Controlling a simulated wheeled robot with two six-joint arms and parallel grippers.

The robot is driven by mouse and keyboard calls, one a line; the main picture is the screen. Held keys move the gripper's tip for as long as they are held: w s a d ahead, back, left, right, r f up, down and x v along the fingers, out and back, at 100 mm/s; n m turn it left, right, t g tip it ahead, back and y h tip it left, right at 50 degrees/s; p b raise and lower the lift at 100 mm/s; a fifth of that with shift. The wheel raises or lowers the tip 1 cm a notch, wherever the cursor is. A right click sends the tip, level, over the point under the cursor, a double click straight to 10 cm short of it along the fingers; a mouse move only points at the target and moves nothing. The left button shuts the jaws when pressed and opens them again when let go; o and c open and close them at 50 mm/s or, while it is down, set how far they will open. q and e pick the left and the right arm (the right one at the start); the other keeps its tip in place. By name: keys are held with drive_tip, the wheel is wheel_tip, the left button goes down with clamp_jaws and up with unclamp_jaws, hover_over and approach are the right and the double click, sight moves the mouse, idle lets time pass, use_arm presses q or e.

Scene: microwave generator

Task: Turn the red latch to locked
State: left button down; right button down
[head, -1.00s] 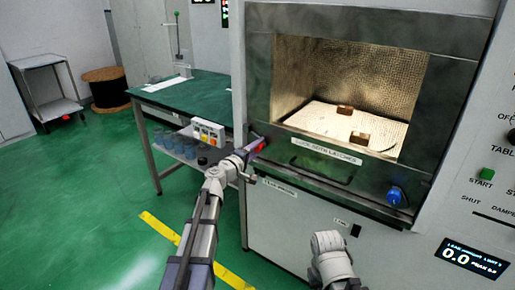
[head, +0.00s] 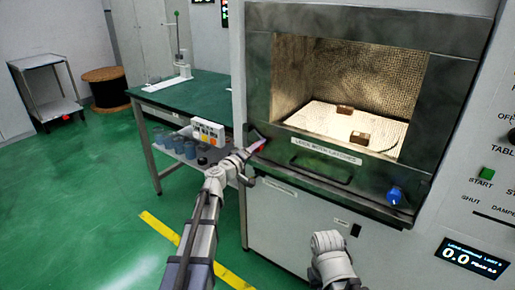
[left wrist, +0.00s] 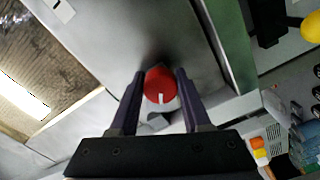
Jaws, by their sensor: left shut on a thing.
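The red latch (left wrist: 160,85) is a round red knob with a white mark on its lower edge, in the left wrist view. It sits on the grey metal front of the microwave generator. My left gripper (left wrist: 159,90) has its two dark fingers shut on either side of the knob. In the head view my left gripper (head: 257,145) is at the lower left corner of the chamber door (head: 340,172), and the latch is mostly hidden by it. My right arm shows low in the middle of the head view, but its gripper does not show.
A blue knob (head: 395,196) sits at the door's lower right. A dark handle (head: 322,174) runs along the door's lower part. A green-topped table (head: 195,97) with blue cups (head: 178,142) on its shelf stands to the left.

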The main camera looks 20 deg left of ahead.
use_arm(q)
drive_tip(key=shift+c, duration=1.8)
unclamp_jaws()
drive_tip(key=shift+s, duration=0.1)
drive_tip(key=v, duration=0.7)
drive_tip(key=shift+s+a, duration=0.15)
drive_tip(key=shift+s, duration=0.1)
